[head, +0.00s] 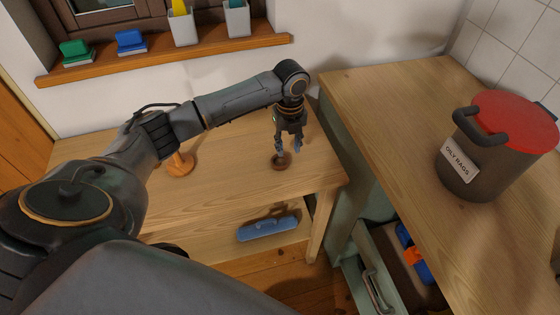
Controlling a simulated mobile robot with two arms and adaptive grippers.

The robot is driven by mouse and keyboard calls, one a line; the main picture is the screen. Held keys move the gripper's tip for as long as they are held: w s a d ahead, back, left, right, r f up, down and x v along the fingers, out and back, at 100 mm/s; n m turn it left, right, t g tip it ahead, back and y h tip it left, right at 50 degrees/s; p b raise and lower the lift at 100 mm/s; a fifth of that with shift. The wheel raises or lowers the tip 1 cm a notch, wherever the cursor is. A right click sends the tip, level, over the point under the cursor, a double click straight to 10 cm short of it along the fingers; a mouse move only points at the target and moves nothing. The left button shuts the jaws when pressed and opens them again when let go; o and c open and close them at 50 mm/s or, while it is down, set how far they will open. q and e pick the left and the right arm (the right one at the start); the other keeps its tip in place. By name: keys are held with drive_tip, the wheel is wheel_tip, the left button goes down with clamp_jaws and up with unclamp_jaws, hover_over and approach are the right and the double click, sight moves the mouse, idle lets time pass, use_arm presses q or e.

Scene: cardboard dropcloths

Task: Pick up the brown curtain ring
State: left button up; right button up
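The brown curtain ring (280,164) is a small dark brown round thing on the wooden table (230,178), near its right end. My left gripper (288,150) points down right at the ring, with its two fingers spread apart. One fingertip overlaps the ring in the picture, and the other is to its upper right. I cannot tell whether either finger touches it. My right gripper is out of view.
An orange wooden object (180,164) stands on the table behind my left arm. A blue case (267,228) lies on the lower shelf. At right, a counter (390,95) holds a red-lidded bin (480,170), above an open drawer (372,275). A shelf (165,57) holds brushes and cups.

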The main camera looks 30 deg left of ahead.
sight(287, 159)
use_arm(q)
drive_tip(key=f, duration=0.4)
drive_tip(key=shift+a+f, duration=0.2)
drive_tip(key=shift+f, duration=0.1)
drive_tip(key=shift+c, duration=0.2)
clamp_jaws()
drive_tip(key=shift+r, duration=0.15)
